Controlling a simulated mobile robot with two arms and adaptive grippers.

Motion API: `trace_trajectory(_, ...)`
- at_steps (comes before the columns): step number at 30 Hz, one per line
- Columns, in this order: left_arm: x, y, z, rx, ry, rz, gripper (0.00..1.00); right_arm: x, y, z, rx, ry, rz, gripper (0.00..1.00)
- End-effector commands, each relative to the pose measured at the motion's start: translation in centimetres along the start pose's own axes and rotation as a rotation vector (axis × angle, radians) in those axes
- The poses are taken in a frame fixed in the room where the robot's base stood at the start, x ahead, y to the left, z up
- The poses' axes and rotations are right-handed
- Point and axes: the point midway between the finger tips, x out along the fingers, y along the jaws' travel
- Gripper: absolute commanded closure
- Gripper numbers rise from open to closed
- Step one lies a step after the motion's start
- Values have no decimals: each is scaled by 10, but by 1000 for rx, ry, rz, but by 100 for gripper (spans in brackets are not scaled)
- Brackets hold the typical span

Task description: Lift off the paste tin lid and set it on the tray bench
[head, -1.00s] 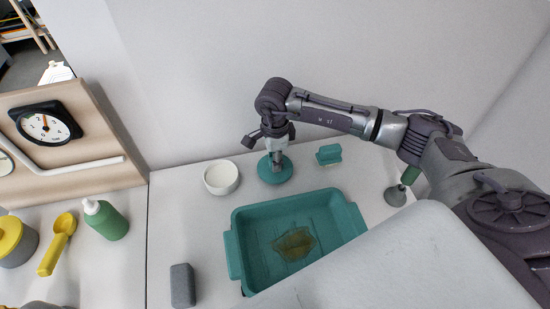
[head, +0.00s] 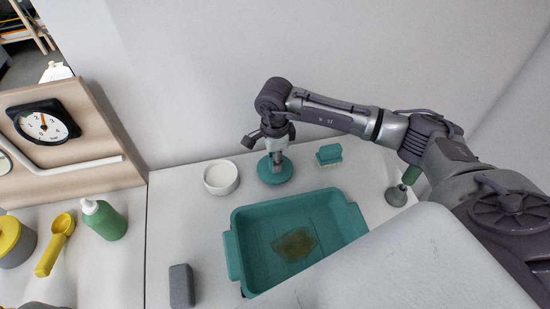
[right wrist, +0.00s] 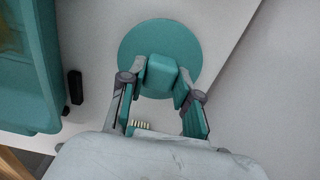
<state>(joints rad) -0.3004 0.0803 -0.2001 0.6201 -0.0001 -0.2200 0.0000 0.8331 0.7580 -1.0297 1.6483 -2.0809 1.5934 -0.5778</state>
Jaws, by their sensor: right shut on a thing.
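The paste tin lid (head: 268,178) is a round teal disc with a block-shaped knob (right wrist: 161,76) on top. It lies flat at the bench surface, behind the teal tray and right of the open white tin (head: 221,178). I cannot tell whether it touches the bench or hangs just above it. My right gripper (head: 277,155) comes from above and is shut on the lid's knob. In the right wrist view its fingers (right wrist: 160,88) sit on both sides of the knob. My left gripper is not in view.
The teal tray (head: 238,238) with a brownish patch in it fills the bench's (head: 190,235) middle. A teal brush-like block (head: 329,155) stands right of the lid. A grey block (head: 181,286) and green bottle (head: 105,221) are at left. The wall is close behind.

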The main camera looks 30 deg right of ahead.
Motion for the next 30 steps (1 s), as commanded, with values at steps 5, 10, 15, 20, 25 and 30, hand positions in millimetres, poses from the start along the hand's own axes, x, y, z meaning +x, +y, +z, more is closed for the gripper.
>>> trace_trajectory(5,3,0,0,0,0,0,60,3,0,0,0,0,-1,100)
trace_trajectory(10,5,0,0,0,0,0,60,5,0,0,0,0,-1,100)
trace_trajectory(15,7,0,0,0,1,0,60,7,0,0,0,0,-1,100)
trace_trajectory(20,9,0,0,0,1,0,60,9,0,0,0,0,-1,100)
trace_trajectory(25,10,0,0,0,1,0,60,10,0,0,0,0,-1,100)
trace_trajectory(30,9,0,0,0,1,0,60,10,0,0,0,0,0,100)
